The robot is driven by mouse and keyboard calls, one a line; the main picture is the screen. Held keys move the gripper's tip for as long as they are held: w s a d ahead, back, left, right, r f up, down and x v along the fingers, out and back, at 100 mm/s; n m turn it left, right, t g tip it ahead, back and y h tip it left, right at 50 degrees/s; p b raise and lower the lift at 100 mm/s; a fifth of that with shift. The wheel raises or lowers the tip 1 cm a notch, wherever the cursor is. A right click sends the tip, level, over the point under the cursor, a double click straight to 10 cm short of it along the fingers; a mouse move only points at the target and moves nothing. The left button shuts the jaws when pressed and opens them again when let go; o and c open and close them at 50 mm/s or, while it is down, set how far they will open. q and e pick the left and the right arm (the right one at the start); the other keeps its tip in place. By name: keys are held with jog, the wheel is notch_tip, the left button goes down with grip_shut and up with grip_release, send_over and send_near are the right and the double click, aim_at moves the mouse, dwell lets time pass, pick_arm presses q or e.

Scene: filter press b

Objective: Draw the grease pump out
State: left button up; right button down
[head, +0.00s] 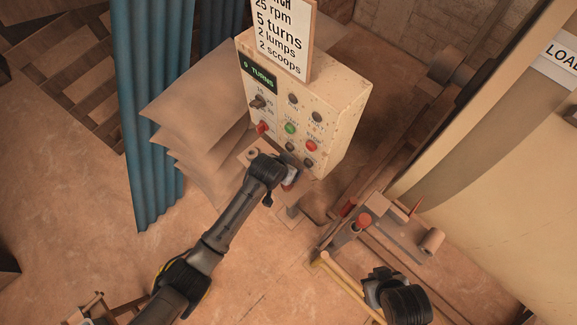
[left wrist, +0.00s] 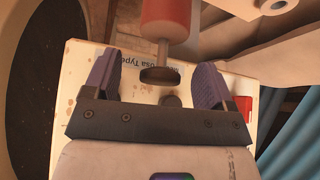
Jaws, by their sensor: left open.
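In the left wrist view, a red cylinder (left wrist: 166,14) with a thin metal rod and a dark round knob (left wrist: 160,76) at its end looks like the grease pump. My left gripper (left wrist: 155,84) is open, its two purple fingers on either side of the knob with gaps on both sides. I cannot tell the depth between knob and fingers. In the head view my left gripper (head: 291,178) is just below the cream control box (head: 342,105), and my arm largely hides the pump there. My right gripper (head: 374,284) is at lower right, its fingers not clear.
A stack of pale sheets (head: 195,105) and blue corrugated panels (head: 146,130) stand left of the box. A rail assembly with a red knob (head: 362,221) is at right, near a large pale drum (head: 510,170). The floor (head: 80,220) at left is mostly clear.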

pick_arm(q)
jog(key=shift+x, duration=1.2)
jog(key=c, duration=1.3)
jog(key=shift+r, duration=0.1)
jog(key=shift+r, duration=0.1)
